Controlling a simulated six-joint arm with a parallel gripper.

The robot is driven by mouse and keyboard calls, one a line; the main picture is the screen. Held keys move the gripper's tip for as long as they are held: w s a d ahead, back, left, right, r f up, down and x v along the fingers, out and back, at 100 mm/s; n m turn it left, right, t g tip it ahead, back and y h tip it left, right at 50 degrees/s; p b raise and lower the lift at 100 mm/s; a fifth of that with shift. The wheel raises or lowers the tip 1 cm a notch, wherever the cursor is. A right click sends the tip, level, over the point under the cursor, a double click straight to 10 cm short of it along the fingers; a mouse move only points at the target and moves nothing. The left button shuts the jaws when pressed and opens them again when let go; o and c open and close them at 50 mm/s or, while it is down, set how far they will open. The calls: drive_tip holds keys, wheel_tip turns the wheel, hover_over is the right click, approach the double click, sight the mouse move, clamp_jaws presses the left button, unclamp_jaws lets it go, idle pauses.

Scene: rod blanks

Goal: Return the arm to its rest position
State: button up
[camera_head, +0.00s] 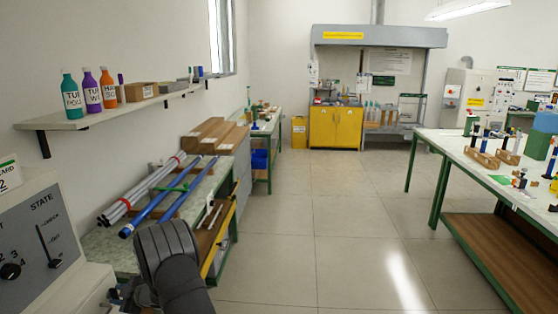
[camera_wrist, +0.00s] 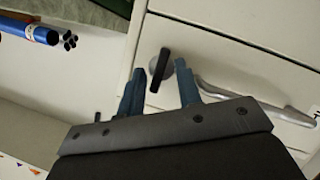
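My gripper (camera_wrist: 160,72) shows in the wrist view with its two blue fingers spread apart and nothing held between them. A black knob (camera_wrist: 159,68) on a white cabinet front (camera_wrist: 215,52) appears between the fingertips. I cannot tell whether the fingers touch it. In the head view my dark grey arm reaches down at the lower left, beside the bench with the rods, and my gripper cannot be made out there.
A curved metal handle (camera_wrist: 250,97) is close right of my fingers. Blue rods (camera_head: 170,197) and bundled grey rods (camera_head: 140,190) lie on the left bench. A control panel (camera_head: 45,240) stands at lower left. The middle floor (camera_head: 330,220) is clear.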

drive_tip(key=shift+n+t, duration=0.4)
drive_tip(key=shift+n, duration=0.4)
drive_tip(key=shift+f, duration=0.1)
drive_tip(key=d+m+g+y, duration=0.4)
drive_tip(key=d, duration=1.2)
drive_tip(key=shift+m, duration=0.3)
drive_tip(key=a, duration=1.1)
drive_tip(key=a+r, duration=0.1)
drive_tip(key=a, duration=0.4)
drive_tip(key=shift+w+a, duration=0.15)
drive_tip(key=shift+a, duration=0.15)
